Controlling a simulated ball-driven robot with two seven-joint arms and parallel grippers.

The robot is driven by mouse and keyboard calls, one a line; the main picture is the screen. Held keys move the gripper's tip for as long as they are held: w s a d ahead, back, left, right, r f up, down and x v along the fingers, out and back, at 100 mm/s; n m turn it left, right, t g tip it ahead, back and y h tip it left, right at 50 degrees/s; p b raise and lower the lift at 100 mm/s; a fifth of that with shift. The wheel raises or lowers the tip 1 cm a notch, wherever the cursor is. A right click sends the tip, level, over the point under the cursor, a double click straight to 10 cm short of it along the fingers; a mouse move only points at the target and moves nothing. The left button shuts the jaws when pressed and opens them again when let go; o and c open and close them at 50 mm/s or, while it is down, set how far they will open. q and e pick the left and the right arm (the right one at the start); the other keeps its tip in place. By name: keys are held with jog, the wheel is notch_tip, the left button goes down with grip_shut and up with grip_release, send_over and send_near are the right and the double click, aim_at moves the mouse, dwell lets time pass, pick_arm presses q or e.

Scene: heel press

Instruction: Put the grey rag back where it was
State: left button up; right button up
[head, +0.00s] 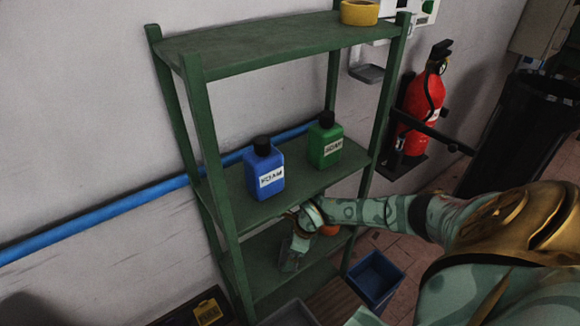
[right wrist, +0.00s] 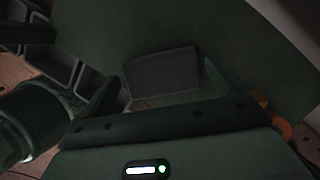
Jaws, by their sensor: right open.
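My right gripper (head: 292,258) reaches in between the green rack's middle and lower shelves, from the right. In the right wrist view its jaws (right wrist: 160,78) are open. A dark grey flat piece with rounded corners (right wrist: 160,73) shows between and beyond the fingers; it may be the grey rag, but the view is too dark to be sure. I cannot tell whether the fingers touch it. In the head view I cannot make out any rag; the gripper and middle shelf hide part of the lower shelf (head: 265,265). My left gripper is not in view.
Blue (head: 265,172) and green (head: 325,143) foam bottles stand on the middle shelf (head: 228,192), above my wrist. An orange thing (head: 330,230) is beside the wrist. A blue bin (head: 376,279) stands right of the rack. A fire extinguisher (head: 424,105) hangs on the wall.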

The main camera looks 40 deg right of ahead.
jog(key=shift+p+v, duration=0.35)
jog(key=shift+v, duration=0.85)
jog(key=s+d, duration=0.7)
jog(key=s, duration=0.2)
jog(key=shift+d, duration=0.35)
jog(key=shift+s+f, duration=0.1)
jog(key=shift+f, duration=0.05)
